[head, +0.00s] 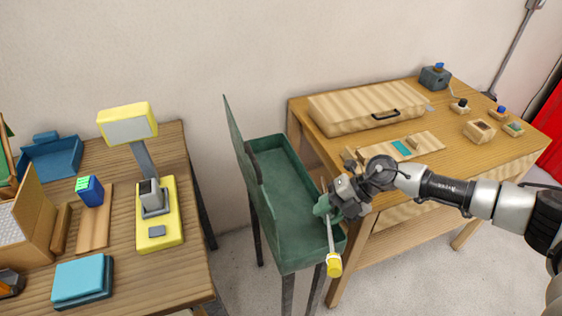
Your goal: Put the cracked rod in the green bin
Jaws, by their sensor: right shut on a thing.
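My right gripper (326,207) comes in from the right and is shut on a thin pale rod (331,237) with a thick yellow end (334,265). The rod hangs down steeply from the jaws, its yellow end lowest. In this view it overlaps the front right corner of the green bin (268,217); I cannot tell whether it is inside the rim or outside it. A crack is too small to see. The bin is an open dark green trough on legs, its tall lid or back panel raised at the left. My left gripper is not in view.
A wooden table (195,262) at the left holds a yellow device (159,233), a teal box (82,281) and a blue tray (50,160). A wooden desk (372,225) at the right holds a wooden case (365,108) and small blocks. The bin stands between them.

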